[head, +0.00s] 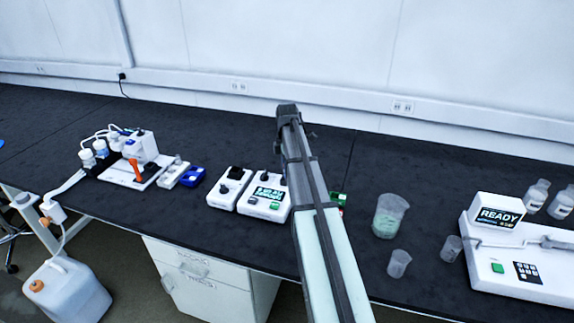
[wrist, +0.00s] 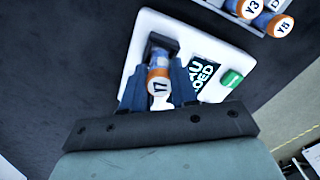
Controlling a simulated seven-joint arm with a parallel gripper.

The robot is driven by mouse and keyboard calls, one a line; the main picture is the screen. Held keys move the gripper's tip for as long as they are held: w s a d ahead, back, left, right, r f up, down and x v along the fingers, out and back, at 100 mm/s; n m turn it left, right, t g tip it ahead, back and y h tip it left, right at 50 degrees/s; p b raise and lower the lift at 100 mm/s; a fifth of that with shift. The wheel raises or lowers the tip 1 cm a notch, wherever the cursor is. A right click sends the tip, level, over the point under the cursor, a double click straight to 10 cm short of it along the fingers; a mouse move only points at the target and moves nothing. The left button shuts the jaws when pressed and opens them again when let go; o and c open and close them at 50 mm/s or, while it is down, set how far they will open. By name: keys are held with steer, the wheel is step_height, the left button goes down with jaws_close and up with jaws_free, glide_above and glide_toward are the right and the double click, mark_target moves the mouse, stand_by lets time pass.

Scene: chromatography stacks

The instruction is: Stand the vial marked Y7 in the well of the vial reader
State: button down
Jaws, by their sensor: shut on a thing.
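My gripper (wrist: 158,68) is shut on a vial (wrist: 157,82) with an orange-and-white cap. The cap mark shows a 7 and looks like Y7. The vial's bluish body runs from the cap toward a dark square well (wrist: 163,42) on the white vial reader (wrist: 143,28). I cannot tell whether the vial's foot is inside the well or just over it. The reader's dark display (wrist: 203,72) has light text partly hidden by a finger, and a green button (wrist: 232,78) sits beside it. In the head view my arm hides the gripper and the vial.
A rack (wrist: 218,8) with vials marked Y3 (wrist: 247,8) and Y5 (wrist: 282,25) stands close beside the reader. A beaker (head: 389,216), small cups (head: 398,263) and a white machine reading READY (head: 500,216) stand to the right. The back of the bench is clear.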

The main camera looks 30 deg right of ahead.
steer(key=shift+f, duration=1.1)
stand_by(0.4)
steer(key=c, duration=0.8)
jaws_free()
steer(key=shift+r, duration=0.1)
steer(key=shift+r, duration=3.95)
steer(key=shift+a, duration=0.1)
